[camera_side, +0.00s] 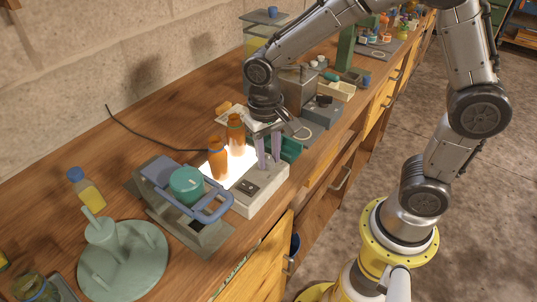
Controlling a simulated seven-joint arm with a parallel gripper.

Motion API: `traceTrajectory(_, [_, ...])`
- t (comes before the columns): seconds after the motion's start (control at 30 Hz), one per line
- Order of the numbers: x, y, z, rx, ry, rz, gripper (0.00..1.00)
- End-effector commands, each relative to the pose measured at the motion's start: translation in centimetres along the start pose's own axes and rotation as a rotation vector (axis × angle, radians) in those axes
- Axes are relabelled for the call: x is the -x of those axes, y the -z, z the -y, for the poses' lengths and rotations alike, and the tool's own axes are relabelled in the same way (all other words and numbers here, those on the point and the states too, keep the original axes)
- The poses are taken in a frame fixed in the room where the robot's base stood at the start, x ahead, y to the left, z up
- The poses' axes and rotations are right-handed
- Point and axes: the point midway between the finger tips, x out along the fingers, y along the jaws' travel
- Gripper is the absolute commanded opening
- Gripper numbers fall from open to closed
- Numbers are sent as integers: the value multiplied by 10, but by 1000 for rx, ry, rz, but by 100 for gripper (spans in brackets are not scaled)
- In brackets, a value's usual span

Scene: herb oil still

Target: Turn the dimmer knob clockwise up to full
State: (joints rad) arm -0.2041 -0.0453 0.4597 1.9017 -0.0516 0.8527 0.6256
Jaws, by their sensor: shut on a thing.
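The light box (261,197) is a pale grey unit on the wooden bench, with a brightly glowing white panel (241,167) on its left part. A small dark control (246,186) shows on its front strip. My gripper (269,166) points down over the right end of that strip, its two purple-grey fingers close together and shut on the dimmer knob. The knob is mostly hidden between the fingertips, so its angle cannot be read. Two amber bottles, one in front (217,160) and one behind (235,133), stand upright at the glowing panel.
A grey press with a blue handle (215,207) and green round part (187,184) stands close left of the light box. A pale green round stand (122,262) is at the front left. A green tray (291,149) and grey boxes (320,110) lie just behind the gripper.

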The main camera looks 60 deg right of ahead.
Motion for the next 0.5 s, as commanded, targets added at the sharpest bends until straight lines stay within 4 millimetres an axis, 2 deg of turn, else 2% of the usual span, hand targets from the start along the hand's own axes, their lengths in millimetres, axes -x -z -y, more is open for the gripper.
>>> traceTrajectory(0.5, [2, 1, 0, -446, 3, 18, 0])
